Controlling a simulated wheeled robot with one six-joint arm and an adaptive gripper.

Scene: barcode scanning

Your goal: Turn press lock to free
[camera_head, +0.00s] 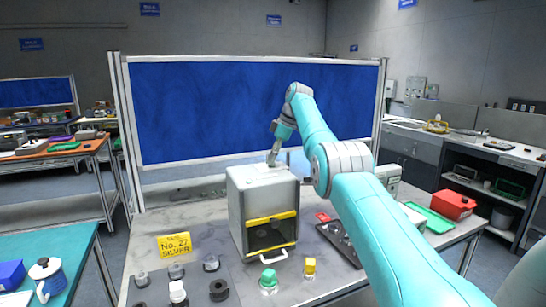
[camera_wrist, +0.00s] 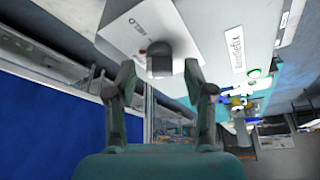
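A light grey box-shaped machine (camera_head: 262,200), apparently the press, stands on the table with a yellow-framed dark window and a handle at its front. My gripper (camera_head: 272,158) is at its top rear edge, small in the head view. In the wrist view, a dark rounded knob (camera_wrist: 160,58), apparently the lock, sits on a white face (camera_wrist: 125,28) with small dark lettering. My gripper (camera_wrist: 160,78) is open there, one finger on each side of the knob, with gaps visible. Whether the fingertips reach down around the knob I cannot tell.
A yellow sign (camera_head: 174,247) reading "SILVER", several small dark and grey parts, a green-topped piece (camera_head: 268,280) and a yellow-topped piece (camera_head: 309,268) stand around the machine. A dark tray (camera_head: 340,236) lies to its right. A blue partition (camera_head: 240,105) rises behind the table.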

